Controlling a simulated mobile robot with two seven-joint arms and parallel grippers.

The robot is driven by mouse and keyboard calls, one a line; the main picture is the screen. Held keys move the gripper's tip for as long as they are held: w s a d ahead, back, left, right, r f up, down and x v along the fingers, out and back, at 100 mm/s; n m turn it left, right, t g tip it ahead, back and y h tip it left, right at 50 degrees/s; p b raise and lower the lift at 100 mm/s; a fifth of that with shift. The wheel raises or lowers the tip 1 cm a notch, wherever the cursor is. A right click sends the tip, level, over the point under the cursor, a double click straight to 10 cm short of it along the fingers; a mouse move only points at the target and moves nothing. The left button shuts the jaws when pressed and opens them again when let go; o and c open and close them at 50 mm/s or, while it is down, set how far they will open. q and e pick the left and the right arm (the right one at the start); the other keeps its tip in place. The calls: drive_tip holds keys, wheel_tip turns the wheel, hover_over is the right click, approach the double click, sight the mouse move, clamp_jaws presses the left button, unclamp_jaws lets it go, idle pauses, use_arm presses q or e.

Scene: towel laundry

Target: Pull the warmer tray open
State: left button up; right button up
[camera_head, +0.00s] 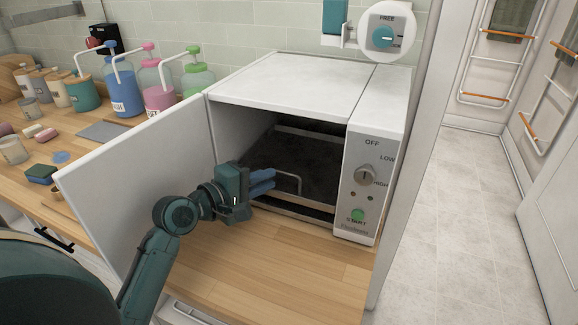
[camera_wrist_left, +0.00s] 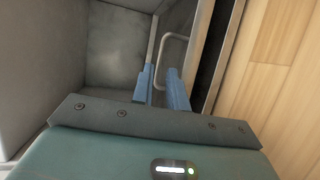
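The warmer (camera_head: 290,83) is a white box on the wooden counter, with its door (camera_head: 140,180) swung open to the left. The tray (camera_head: 310,207) sits inside the dark cavity, with a thin pale U-shaped handle (camera_head: 299,182) at its front. My left gripper (camera_head: 264,180) is at the warmer's opening, its blue fingers pointing at the handle. In the left wrist view the two fingers (camera_wrist_left: 161,84) are apart. The handle (camera_wrist_left: 170,37) shows at their tips, its bar running down toward the gap; contact cannot be told. My right gripper is not in view.
The control panel (camera_head: 365,180) with a knob and green button is right of the cavity. Pump bottles (camera_head: 158,92), jars and sponges stand on the counter beyond the door. The counter (camera_head: 290,262) in front of the warmer is clear.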

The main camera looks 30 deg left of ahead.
sight(284, 173)
use_arm(q)
drive_tip(key=x, duration=0.6)
drive_tip(key=shift+c, duration=0.2)
drive_tip(key=shift+s, duration=0.1)
clamp_jaws()
